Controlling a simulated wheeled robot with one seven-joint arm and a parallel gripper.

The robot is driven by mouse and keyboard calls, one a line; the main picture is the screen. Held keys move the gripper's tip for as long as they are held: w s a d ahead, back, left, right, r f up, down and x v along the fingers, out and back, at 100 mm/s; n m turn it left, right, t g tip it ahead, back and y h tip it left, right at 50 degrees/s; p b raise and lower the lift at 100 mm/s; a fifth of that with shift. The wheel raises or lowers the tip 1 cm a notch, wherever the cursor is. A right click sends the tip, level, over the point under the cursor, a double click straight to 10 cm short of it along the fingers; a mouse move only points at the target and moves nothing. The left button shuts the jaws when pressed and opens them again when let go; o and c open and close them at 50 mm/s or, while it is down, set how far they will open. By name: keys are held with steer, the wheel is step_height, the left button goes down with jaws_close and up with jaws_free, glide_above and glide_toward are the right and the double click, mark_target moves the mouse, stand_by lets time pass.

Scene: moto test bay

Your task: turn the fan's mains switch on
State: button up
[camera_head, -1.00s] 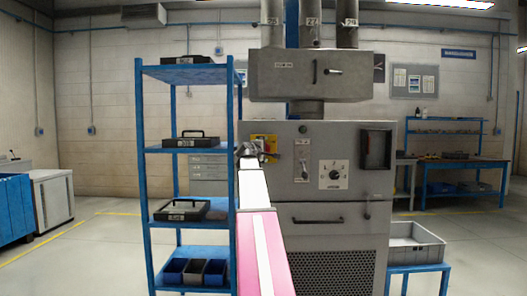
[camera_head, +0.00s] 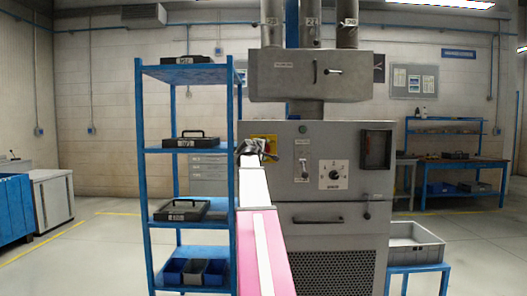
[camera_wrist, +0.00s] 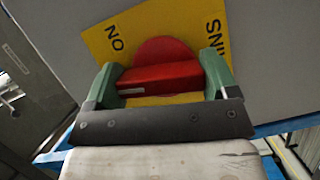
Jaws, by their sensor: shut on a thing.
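The mains switch is a red rotary knob (camera_wrist: 160,78) with a raised grip bar, on a yellow plate (camera_wrist: 132,29) in the wrist view. "ON" and part of another word show on the plate, turned relative to the picture. My gripper (camera_wrist: 160,82) has one green finger at each end of the red bar and is shut on it. The bar lies nearly level in the wrist view, while the plate is tilted. In the head view my gripper (camera_head: 254,151) is at the yellow plate (camera_head: 266,139) on the grey machine (camera_head: 290,210) and hides the knob.
A blue shelf rack (camera_head: 188,150) with cases and bins stands close left of my arm. A selector dial (camera_head: 333,174) and a small lever (camera_head: 304,170) are right of the switch. A grey crate (camera_head: 415,255) stands on a blue stand at the right.

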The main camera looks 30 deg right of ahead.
steer(key=m+y, duration=0.1)
steer(key=m, duration=0.2)
steer(key=shift+m+y, duration=0.3)
steer(key=shift+y, duration=0.1)
steer(key=m+y, duration=0.1)
steer(key=m, duration=0.1)
steer(key=shift+s+m+y, duration=0.1)
steer(key=shift+m+y, duration=0.3)
steer(key=shift+d+f+m+y, duration=0.1)
steer(key=shift+m+y, duration=0.7)
steer(key=shift+m, duration=0.4)
steer(key=shift+m+t+y, duration=0.6)
steer(key=shift+m+y, duration=0.2)
steer(key=shift+m, duration=0.5)
steer(key=o, duration=0.8)
